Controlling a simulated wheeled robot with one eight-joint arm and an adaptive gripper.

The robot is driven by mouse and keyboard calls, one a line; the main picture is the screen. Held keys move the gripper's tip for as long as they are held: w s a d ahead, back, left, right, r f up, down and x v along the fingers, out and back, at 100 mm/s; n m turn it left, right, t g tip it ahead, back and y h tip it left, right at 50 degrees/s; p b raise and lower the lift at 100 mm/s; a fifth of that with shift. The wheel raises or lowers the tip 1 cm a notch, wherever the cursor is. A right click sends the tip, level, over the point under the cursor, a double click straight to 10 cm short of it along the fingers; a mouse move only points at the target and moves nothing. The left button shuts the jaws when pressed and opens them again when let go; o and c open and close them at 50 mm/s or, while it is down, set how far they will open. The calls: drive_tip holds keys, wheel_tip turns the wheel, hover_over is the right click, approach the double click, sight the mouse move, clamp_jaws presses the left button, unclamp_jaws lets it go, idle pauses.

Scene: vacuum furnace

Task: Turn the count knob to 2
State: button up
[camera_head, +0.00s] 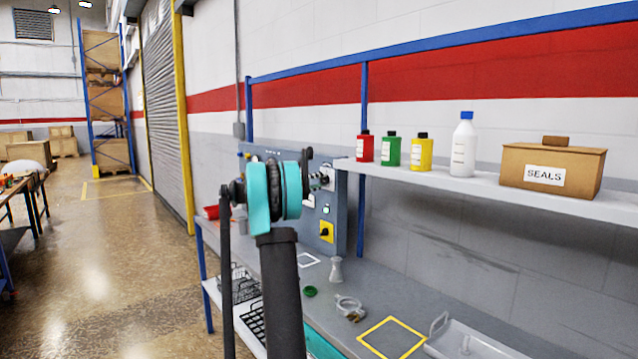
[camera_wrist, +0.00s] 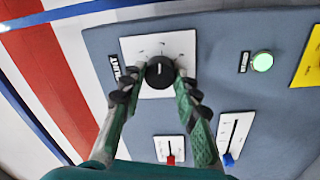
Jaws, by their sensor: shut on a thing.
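The count knob (camera_wrist: 159,66) is a round black knob with a short white pointer line, on a white plate (camera_wrist: 184,43) with small marks. The line points roughly toward the top of the wrist view; the numbers are too small to read. A dark label (camera_wrist: 115,67) is beside the plate. My gripper (camera_wrist: 160,78) is shut on the knob, with one finger on each side of it. In the head view my gripper (camera_head: 322,179) reaches the grey panel (camera_head: 342,215), and my arm hides most of the knob.
The panel also has a lit green button (camera_wrist: 262,62), a red-handled slider (camera_wrist: 171,159), a blue-handled slider (camera_wrist: 229,159) and a yellow plate with a black switch (camera_head: 326,231). A shelf (camera_head: 455,185) with bottles and a SEALS box (camera_head: 552,168) is at the right.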

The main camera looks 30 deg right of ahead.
drive_tip(key=shift+m, duration=0.3)
drive_tip(key=o, duration=1.2)
drive_tip(key=shift+c, duration=0.2)
drive_tip(key=a, duration=1.2)
drive_tip(key=shift+s+f, duration=0.35)
drive_tip(key=shift+s, duration=0.1)
